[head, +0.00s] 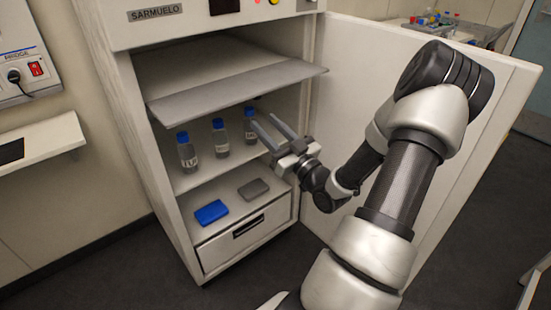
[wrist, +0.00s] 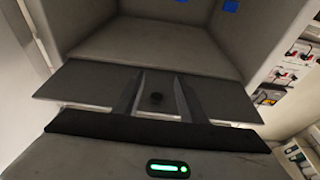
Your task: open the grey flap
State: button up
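The grey flap (head: 237,85) is a flat panel at the cabinet's upper compartment. It juts out roughly level past the front of the opening. My gripper (head: 262,119) is open and empty, below the flap near its right half, with its fingers pointing into the cabinet. In the wrist view, a dark grey panel (wrist: 80,85) that looks like the flap spans the picture behind my gripper's fingers (wrist: 158,78). I cannot tell whether the fingers touch the panel or knob.
Several bottles with blue caps (head: 219,137) stand on the shelf beneath the flap, close to my fingertips. A blue box (head: 211,212) and a grey box (head: 253,188) lie lower, above a drawer (head: 245,236). The cabinet door (head: 475,165) stands wide open behind my arm.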

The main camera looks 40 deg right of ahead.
jog(key=s+f, duration=0.3)
jog(key=f, duration=0.6)
jog(key=shift+s, duration=0.15)
dwell(0.5)
dwell(0.4)
jog(key=p+v, duration=0.1)
jog(key=v, duration=1.6)
jog(key=shift+s+p, duration=0.25)
jog(key=shift+p, duration=0.1)
